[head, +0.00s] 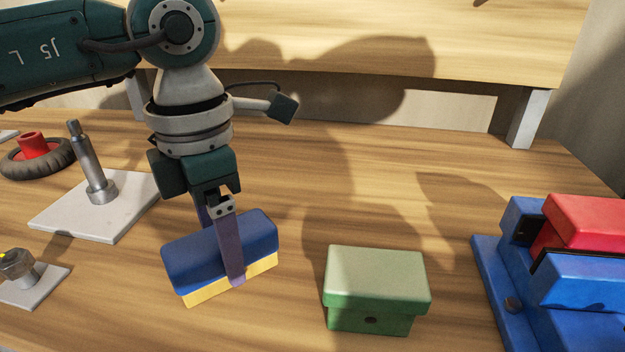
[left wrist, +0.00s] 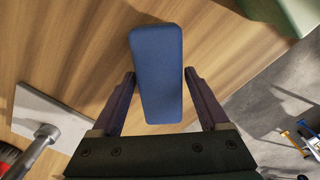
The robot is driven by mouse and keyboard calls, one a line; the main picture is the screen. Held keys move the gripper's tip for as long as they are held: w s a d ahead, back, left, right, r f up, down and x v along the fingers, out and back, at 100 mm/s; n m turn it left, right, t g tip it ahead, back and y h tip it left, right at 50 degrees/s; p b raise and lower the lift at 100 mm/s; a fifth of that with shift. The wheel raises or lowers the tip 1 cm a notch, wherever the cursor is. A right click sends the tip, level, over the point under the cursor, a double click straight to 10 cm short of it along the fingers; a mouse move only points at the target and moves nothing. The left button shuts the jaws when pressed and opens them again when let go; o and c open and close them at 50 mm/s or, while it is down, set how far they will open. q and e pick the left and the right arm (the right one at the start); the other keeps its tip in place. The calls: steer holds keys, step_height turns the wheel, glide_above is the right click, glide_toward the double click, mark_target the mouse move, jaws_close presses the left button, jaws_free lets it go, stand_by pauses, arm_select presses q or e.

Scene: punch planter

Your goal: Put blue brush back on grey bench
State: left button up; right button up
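The blue brush (head: 215,250) has a blue block body and yellow bristles below. It is at the left middle of the head view, bristles down and set at an angle. My left gripper (head: 234,275) points down over it with one purple finger along its near side. I cannot tell whether the bristles touch the wooden bench top (head: 290,165). My right gripper is not in view.
A green lidded box (head: 375,285) stands right of the brush. A blue fixture (head: 590,283) with a red block (head: 585,222) is at the far right. A white plate with a metal post (head: 98,185) and a red-hubbed wheel (head: 38,155) are at left. The bench behind the box is clear.

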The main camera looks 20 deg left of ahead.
arm_select(q)
steer(key=shift+o, duration=0.9)
steer(key=shift+r, duration=0.25)
step_height(320, 180, up, 12)
steer(key=shift+p, duration=0.4)
steer(key=shift+f, duration=0.1)
